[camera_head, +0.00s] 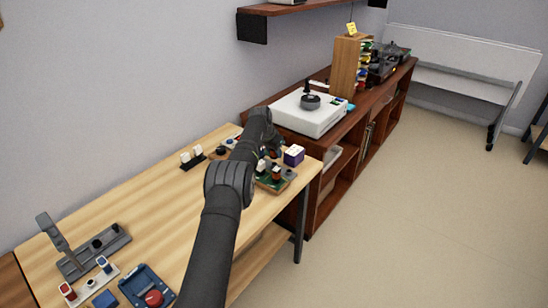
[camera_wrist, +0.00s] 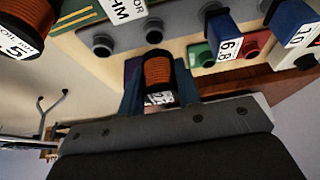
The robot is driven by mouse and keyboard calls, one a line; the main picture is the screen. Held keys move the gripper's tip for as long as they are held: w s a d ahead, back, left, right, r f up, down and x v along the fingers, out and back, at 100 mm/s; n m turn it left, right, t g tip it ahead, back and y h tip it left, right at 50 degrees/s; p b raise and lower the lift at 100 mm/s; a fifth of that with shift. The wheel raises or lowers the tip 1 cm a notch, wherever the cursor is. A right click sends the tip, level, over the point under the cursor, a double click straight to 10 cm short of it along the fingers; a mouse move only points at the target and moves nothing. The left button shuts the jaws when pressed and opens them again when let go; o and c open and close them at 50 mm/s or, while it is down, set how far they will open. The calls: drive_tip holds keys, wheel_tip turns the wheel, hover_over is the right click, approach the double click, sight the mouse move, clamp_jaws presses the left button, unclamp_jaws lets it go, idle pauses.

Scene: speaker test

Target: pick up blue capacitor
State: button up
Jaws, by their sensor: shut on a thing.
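In the wrist view my gripper (camera_wrist: 156,85) is closed around an orange wire coil with dark ends and a white label (camera_wrist: 157,70). Dark blue-grey sides flank the coil. A blue capacitor marked 6.8 (camera_wrist: 226,38) stands to the right, outside the jaws. Another blue capacitor marked 10 (camera_wrist: 290,22) is at the upper right edge. In the head view my gripper (camera_head: 277,146) is at the far end of the wooden table, by a green circuit board; my arm hides much of it, and the held part cannot be made out there.
A purple box with a white top (camera_head: 294,155) stands close right of my gripper. The wooden table (camera_head: 140,205) has clear room in its middle. A grey device (camera_head: 95,250) and parts lie at the near left. A dark brown cabinet (camera_head: 345,125) stands beyond.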

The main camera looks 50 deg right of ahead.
sight(273, 156)
drive_tip(key=shift+f, duration=1.4)
drive_tip(key=shift+f, duration=0.1)
drive_tip(key=shift+f, duration=0.4)
drive_tip(key=o, duration=1.1)
drive_tip(key=shift+c, duration=0.2)
drive_tip(key=v, duration=1.2)
drive_tip(key=shift+d+r, duration=0.2)
drive_tip(key=shift+r, duration=0.1)
drive_tip(key=shift+a+r, duration=0.15)
drive_tip(key=shift+r, duration=0.1)
drive_tip(key=shift+c, duration=0.5)
